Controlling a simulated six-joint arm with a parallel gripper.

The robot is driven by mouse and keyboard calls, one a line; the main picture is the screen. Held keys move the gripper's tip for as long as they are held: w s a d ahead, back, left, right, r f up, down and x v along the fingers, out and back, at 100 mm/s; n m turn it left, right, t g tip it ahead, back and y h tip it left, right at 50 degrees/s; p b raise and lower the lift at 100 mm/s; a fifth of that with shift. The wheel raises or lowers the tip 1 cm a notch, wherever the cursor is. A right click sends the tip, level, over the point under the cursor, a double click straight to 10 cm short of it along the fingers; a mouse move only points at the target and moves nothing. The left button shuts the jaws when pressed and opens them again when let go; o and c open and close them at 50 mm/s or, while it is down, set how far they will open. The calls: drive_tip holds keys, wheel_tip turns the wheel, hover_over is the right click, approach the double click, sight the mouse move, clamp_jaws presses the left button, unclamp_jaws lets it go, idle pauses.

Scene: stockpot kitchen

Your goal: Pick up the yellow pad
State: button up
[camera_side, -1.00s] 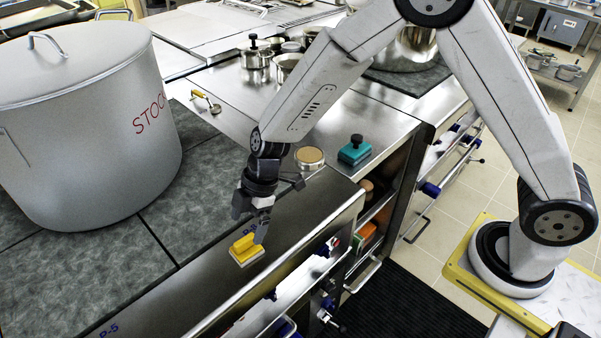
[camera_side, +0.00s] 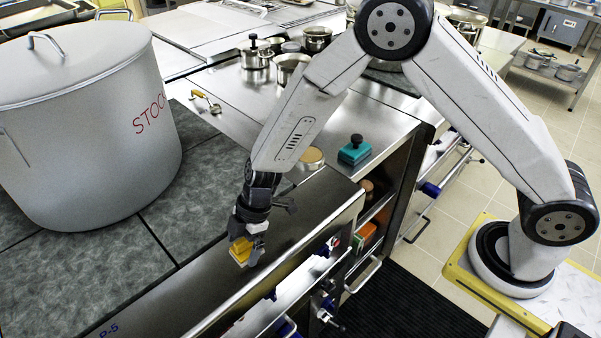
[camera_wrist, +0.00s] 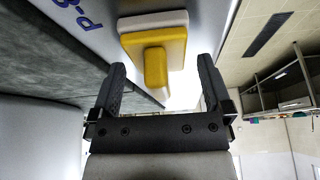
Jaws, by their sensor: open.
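The yellow pad (camera_side: 240,249) has a raised yellow handle and a pale base. It lies on the steel counter strip in front of the stockpot. In the wrist view the yellow pad (camera_wrist: 155,62) shows ahead of my fingertips, with its handle lined up between them. My gripper (camera_side: 250,248) is low over the pad in the side view and hides part of it. In the wrist view my gripper (camera_wrist: 162,72) is open, with a finger on each side of the handle and a gap visible on both sides.
A large stockpot (camera_side: 90,120) with a lid stands on the dark tiles at left. A teal pad (camera_side: 355,150) and a round tan-topped item (camera_side: 311,158) sit on the steel counter behind my arm. Knobs and rails line the counter front. The strip left of the pad is clear.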

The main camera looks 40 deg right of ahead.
drive_tip(key=shift+a+f, duration=0.15)
drive_tip(key=shift+f, duration=0.15)
drive_tip(key=c, duration=1.2)
